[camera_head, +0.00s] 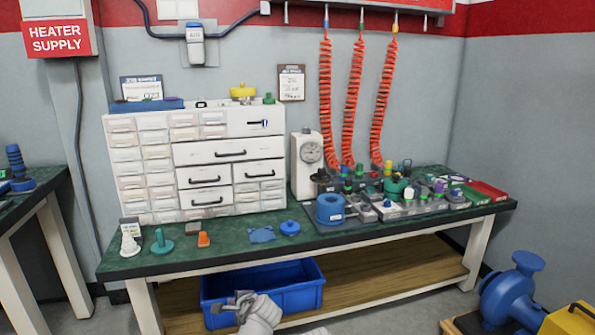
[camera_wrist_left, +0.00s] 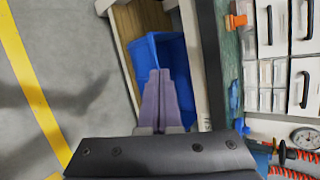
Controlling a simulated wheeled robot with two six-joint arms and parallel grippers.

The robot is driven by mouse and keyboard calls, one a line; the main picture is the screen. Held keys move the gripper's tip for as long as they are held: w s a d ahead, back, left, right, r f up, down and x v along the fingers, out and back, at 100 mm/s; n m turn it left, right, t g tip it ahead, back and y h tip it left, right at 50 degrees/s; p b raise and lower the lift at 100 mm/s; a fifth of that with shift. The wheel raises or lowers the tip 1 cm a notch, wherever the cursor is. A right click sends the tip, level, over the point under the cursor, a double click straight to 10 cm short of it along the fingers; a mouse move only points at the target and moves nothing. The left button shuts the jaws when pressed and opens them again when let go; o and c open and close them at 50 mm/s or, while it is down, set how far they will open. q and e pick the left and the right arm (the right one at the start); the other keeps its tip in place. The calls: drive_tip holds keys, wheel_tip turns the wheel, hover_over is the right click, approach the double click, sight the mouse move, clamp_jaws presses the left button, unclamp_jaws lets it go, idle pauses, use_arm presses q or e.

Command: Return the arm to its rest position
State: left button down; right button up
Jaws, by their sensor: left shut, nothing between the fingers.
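My left gripper (camera_head: 243,298) shows at the bottom of the head view, in front of the blue bin on the low shelf. Its fingers are shut and hold nothing. In the left wrist view the closed fingers (camera_wrist_left: 160,98) point toward the blue bin (camera_wrist_left: 165,55), apart from the workbench. My right gripper is not in view; a small pale piece at the bottom edge of the head view is too little to identify.
The green-topped workbench (camera_head: 270,255) carries a white drawer cabinet (camera_head: 150,160), a blue cylinder (camera_head: 330,208) and several fittings. The blue bin (camera_head: 295,297) sits on the wooden shelf (camera_head: 400,274) below. A blue pump (camera_head: 512,295) stands at right. Red coiled hoses (camera_head: 352,100) hang behind.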

use_arm(q)
drive_tip(key=s+d+f+n+g+h, duration=0.2)
drive_tip(key=s+d+f+n+g, duration=0.15)
drive_tip(key=s, duration=0.45)
drive_tip(key=s+d+f+n+g+h, duration=0.2)
drive_tip(key=s+d+n+g, duration=0.15)
drive_tip(key=s, duration=0.45)
drive_tip(key=s+d+f+n+g+h, duration=0.1)
drive_tip(key=s+d+f+n+g, duration=0.15)
drive_tip(key=s+d, duration=0.35)
wheel_tip(320, 180, up, 37)
drive_tip(key=s+n+p, duration=0.1)
drive_tip(key=p, duration=3.7)
drive_tip(key=shift+s+a+r+h+p, duration=0.2)
drive_tip(key=shift+s+a+h+p, duration=0.1)
drive_tip(key=shift+a+p, duration=0.15)
